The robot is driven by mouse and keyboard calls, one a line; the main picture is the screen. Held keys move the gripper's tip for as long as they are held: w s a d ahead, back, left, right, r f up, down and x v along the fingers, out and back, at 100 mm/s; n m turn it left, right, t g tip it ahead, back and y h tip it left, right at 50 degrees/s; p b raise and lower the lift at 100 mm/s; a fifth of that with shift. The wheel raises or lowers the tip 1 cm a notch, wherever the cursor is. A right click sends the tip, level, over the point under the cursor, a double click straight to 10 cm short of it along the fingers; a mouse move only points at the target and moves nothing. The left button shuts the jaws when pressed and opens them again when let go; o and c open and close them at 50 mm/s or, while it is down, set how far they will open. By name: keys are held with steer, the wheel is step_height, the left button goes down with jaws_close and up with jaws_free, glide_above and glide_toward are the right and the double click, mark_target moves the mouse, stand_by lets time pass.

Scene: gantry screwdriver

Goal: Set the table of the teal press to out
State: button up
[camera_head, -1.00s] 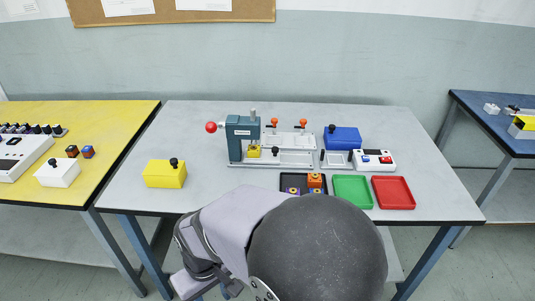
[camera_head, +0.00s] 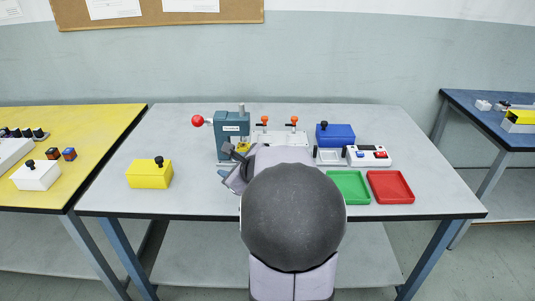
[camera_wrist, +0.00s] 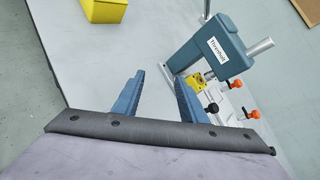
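The teal press (camera_head: 232,122) stands at the back middle of the grey table, with a red ball (camera_head: 198,121) on its lever to the left. In the wrist view the press (camera_wrist: 207,52) is upper right of my fingers. A yellow piece (camera_wrist: 196,83) sits under its head, with a black knob (camera_wrist: 212,108) close by on the pale slide (camera_wrist: 229,107). My gripper (camera_wrist: 158,92) is open, its two blue fingers apart with nothing between them, in front of the press. In the head view my arm hides the knob and most of the slide.
Two orange-topped clamps (camera_head: 265,121) (camera_head: 294,121) stand behind the slide. To the right are a blue box (camera_head: 335,136), a white switch box (camera_head: 369,157), a green tray (camera_head: 348,188) and a red tray (camera_head: 390,187). A yellow box (camera_head: 149,175) sits at left, with clear table around it.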

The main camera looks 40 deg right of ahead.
steer(key=s+d+m+h, duration=0.1)
steer(key=d+m, duration=0.2)
steer(key=d, duration=0.1)
steer(key=s+d+m+h+b, duration=0.1)
steer(key=d+m+h, duration=0.1)
steer(key=d+m, duration=0.1)
steer(key=s+d+m+h, duration=0.1)
steer(key=s+d+m, duration=0.1)
steer(key=d+m, duration=0.2)
steer(key=shift+d+r+h, duration=0.3)
steer(key=shift+d+h, duration=0.1)
steer(key=shift+d, duration=0.3)
steer(key=shift+x, duration=3.6)
steer(key=shift+f, duration=0.1)
jaws_close()
